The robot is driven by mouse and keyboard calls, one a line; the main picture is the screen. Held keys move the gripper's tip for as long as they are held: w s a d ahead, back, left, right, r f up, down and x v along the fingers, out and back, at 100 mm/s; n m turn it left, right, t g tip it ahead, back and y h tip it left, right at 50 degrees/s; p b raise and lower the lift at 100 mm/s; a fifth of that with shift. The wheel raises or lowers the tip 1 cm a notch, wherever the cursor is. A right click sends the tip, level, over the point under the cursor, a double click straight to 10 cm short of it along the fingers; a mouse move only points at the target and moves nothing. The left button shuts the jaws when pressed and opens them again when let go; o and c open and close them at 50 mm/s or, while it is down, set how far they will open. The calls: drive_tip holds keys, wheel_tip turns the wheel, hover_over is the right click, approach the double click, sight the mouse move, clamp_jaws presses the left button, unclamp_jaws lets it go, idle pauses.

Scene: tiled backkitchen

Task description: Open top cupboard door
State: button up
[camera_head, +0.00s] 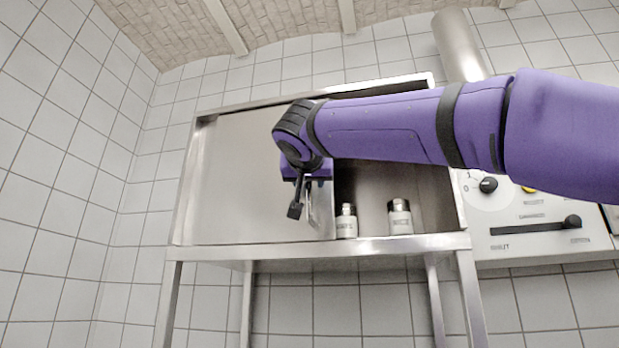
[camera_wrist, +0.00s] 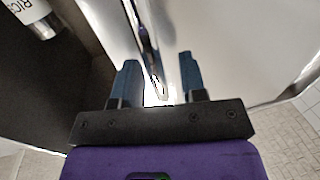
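The top cupboard (camera_head: 350,244) is a metal wall unit in the middle of the head view. Its flat metal door (camera_head: 235,180) covers the left part; the right part is open and shows a dark interior. My gripper (camera_head: 304,208) is at the door's right side, pointing down in the head view. In the wrist view my gripper's blue fingers (camera_wrist: 157,82) stand apart, with a thin upright strip (camera_wrist: 146,40) between them, the door's edge or its handle; I cannot tell which. Gaps show on both sides of the strip. My arm hides the cupboard's upper right.
Two labelled jars, a left one (camera_head: 346,222) and a right one (camera_head: 399,217), stand in the open part. One jar (camera_wrist: 40,18) shows in the wrist view. A control panel (camera_head: 540,225) with knobs and a metal pipe (camera_head: 458,45) are at the right. Tiled walls surround the unit.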

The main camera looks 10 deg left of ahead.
drive_tip(key=s+d, duration=0.1)
drive_tip(key=s, duration=0.9)
drive_tip(key=shift+s+d, duration=0.35)
drive_tip(key=shift+d, duration=0.05)
drive_tip(key=d+f+g+h, duration=0.2)
drive_tip(key=d+f+g, duration=0.2)
drive_tip(key=d+f, duration=0.9)
drive_tip(key=d+f+g+h, duration=0.3)
drive_tip(key=d+f, duration=0.8)
drive_tip(key=d, duration=0.4)
drive_tip(key=s+d+f+g, duration=0.2)
drive_tip(key=s+d+f, duration=0.2)
drive_tip(key=f, duration=0.4)
drive_tip(key=s+d+f+m+g+y, duration=0.1)
drive_tip(key=s+d+f, duration=0.4)
drive_tip(key=s+f, duration=0.2)
drive_tip(key=s+d+f+g+y, duration=0.1)
drive_tip(key=s+d+f, duration=0.3)
drive_tip(key=f, duration=0.5)
drive_tip(key=shift+s+d+f+m+g, duration=0.25)
drive_tip(key=shift+s+d+m+g, duration=0.15)
drive_tip(key=shift+s+g, duration=0.35)
